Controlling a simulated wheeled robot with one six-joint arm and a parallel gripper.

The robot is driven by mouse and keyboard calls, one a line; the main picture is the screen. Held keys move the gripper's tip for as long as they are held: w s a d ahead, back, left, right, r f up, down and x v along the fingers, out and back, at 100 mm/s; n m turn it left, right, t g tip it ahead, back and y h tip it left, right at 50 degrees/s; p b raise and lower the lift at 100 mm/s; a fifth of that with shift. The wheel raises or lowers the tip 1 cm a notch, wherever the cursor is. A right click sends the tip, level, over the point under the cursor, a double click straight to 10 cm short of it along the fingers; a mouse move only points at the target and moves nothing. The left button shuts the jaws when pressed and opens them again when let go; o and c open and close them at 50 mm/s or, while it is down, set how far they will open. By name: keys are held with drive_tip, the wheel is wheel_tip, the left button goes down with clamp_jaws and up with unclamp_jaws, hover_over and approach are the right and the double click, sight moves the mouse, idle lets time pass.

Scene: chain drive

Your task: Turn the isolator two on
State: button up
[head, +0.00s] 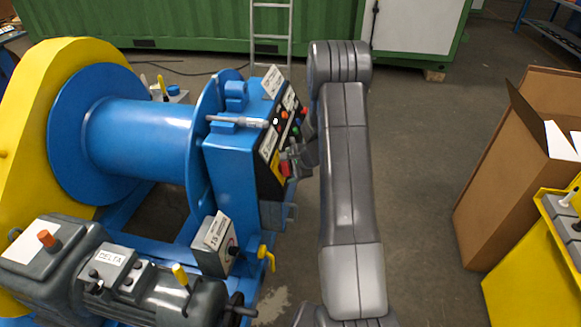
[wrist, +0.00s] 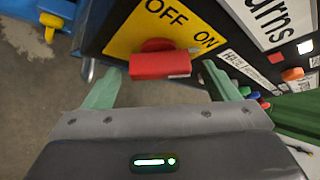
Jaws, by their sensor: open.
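A red rotary handle (wrist: 160,65) sits on a yellow plate (wrist: 128,38) marked OFF and ON in the wrist view. No isolator number is readable on it. My gripper (wrist: 163,82) is open, with one greenish finger on each side of the red handle; I cannot tell whether either touches it. In the head view the red handle (head: 285,169) is low on the sloped black panel of the blue winch housing, and my gripper (head: 296,154) is at that panel, partly hidden by my arm.
More coloured buttons and white labels are on the panel (head: 284,116). A grey box (head: 213,247) with a black knob and white label stands below, beside a yellow valve handle (head: 266,256). A cardboard box (head: 500,190) stands at right. Floor between is clear.

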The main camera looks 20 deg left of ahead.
drive_tip(key=v, duration=1.3)
drive_tip(key=shift+r, duration=0.3)
drive_tip(key=shift+d+f, duration=0.1)
drive_tip(key=x, duration=1.3)
drive_tip(key=shift+a+f, duration=0.2)
drive_tip(key=shift+f, duration=0.05)
drive_tip(key=v, duration=1.4)
drive_tip(key=b+x, duration=0.1)
drive_tip(key=x, duration=1.3)
drive_tip(key=shift+f, duration=0.35)
drive_tip(key=shift+n+b, duration=0.3)
drive_tip(key=shift+b, duration=1.45)
